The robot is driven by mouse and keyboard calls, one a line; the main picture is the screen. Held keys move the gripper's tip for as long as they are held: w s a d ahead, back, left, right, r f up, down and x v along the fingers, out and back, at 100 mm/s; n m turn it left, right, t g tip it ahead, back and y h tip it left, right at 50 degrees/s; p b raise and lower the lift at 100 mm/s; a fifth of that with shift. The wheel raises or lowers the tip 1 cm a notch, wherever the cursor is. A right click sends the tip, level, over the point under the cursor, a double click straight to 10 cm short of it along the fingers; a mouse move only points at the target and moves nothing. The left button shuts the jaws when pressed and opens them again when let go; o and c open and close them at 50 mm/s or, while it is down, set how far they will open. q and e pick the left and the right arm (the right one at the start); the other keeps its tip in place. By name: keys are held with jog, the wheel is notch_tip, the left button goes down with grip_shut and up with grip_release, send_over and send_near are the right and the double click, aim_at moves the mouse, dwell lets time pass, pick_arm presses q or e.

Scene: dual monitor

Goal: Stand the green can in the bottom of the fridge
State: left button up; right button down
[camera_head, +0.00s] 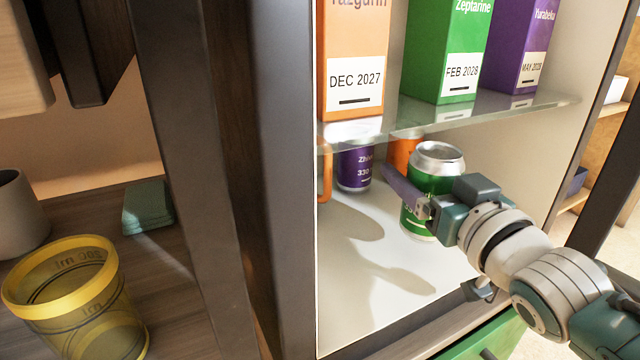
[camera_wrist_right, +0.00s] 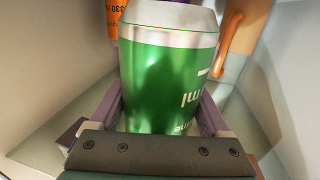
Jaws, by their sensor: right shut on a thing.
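The green can (camera_head: 437,168) with a silver top is upright in the bottom compartment of the fridge (camera_head: 350,290). My right gripper (camera_head: 418,195) is shut on it, with fingers on both sides of the can. In the right wrist view the can (camera_wrist_right: 165,75) sits between the two fingers (camera_wrist_right: 160,118). I cannot tell for sure whether the can's base touches the fridge floor. My left gripper is not in view.
A purple can (camera_head: 354,168) and an orange can (camera_head: 404,148) stand behind. A glass shelf (camera_head: 400,122) above bears orange, green and purple cartons. An orange handle-like shape (camera_head: 325,172) is at left. A yellow cup (camera_head: 75,300) stands outside, left.

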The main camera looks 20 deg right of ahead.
jog(key=shift+f, duration=0.3)
jog(key=shift+w+f+b, duration=0.2)
jog(key=shift+f+b, duration=1.6)
jog(key=shift+b, duration=0.2)
grip_release()
jog(key=shift+r, duration=0.15)
jog(key=shift+s+r+p, duration=0.1)
jog(key=shift+s+p, duration=0.2)
jog(key=shift+p, duration=0.15)
jog(key=s+a+f+n+g+p, duration=0.1)
jog(key=s+a+g, duration=0.2)
jog(key=s, duration=0.5)
jog(key=s+a+n+g+y+p, duration=0.1)
jog(key=s+a+g, duration=0.3)
jog(key=s, duration=0.5)
jog(key=s+a+f+n+g+y+p, duration=0.1)
jog(key=s+a+g+p, duration=0.1)
jog(key=s+g, duration=0.5)
jog(key=shift+s+a+f, duration=0.3)
jog(key=shift+s+a, duration=0.45)
jog(key=shift+s, duration=0.5)
